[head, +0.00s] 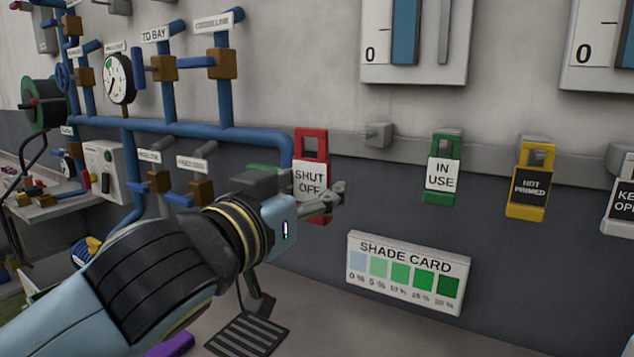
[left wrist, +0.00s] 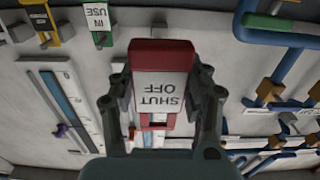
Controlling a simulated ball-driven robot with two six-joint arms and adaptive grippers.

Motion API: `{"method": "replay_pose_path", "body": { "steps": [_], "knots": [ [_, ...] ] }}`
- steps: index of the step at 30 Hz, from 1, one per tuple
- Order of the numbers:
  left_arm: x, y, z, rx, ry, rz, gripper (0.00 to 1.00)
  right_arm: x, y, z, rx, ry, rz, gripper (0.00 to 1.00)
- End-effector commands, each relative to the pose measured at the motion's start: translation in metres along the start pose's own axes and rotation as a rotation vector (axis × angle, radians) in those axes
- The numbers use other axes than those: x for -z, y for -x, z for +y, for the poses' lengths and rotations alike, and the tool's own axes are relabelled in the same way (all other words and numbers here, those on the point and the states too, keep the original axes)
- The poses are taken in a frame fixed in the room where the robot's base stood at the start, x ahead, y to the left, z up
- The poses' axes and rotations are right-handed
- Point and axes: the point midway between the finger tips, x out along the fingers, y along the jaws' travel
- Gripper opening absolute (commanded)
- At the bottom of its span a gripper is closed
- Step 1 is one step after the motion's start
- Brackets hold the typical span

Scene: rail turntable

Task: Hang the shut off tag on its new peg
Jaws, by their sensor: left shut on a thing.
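The shut off tag (head: 311,146) is red with a white label and an open slot in its upper part. It hangs roughly upright in front of the dark wall, left of a bare grey peg (head: 378,135). My left gripper (head: 330,200) is shut on the tag at its lower part. In the left wrist view the tag (left wrist: 162,92) sits upside down between the two fingers of my left gripper (left wrist: 162,78). I cannot tell whether any peg stands behind its slot. My right gripper is not in view.
To the right hang the green in use tag (head: 443,172), the yellow not primed tag (head: 530,187) and a partly cut-off keep open tag (head: 621,205). A shade card (head: 408,272) is below. Blue pipes (head: 195,128) with valves fill the left. Wall around the bare peg is clear.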

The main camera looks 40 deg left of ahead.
Motion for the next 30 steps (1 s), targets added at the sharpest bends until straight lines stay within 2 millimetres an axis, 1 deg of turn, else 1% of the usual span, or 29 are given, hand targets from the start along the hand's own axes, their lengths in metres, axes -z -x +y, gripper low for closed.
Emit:
{"method": "replay_pose_path", "body": {
  "steps": [14,24,30],
  "knots": [
    [0.003,0.027,0.0,0.001,0.001,-0.002,0.25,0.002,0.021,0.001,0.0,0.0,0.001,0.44],
    [0.004,0.045,0.0,0.002,0.0,-0.001,0.25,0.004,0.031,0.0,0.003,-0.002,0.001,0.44],
    [0.003,0.049,0.0,0.0,0.0,0.0,0.25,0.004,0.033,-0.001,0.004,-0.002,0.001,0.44]
  ]
}}
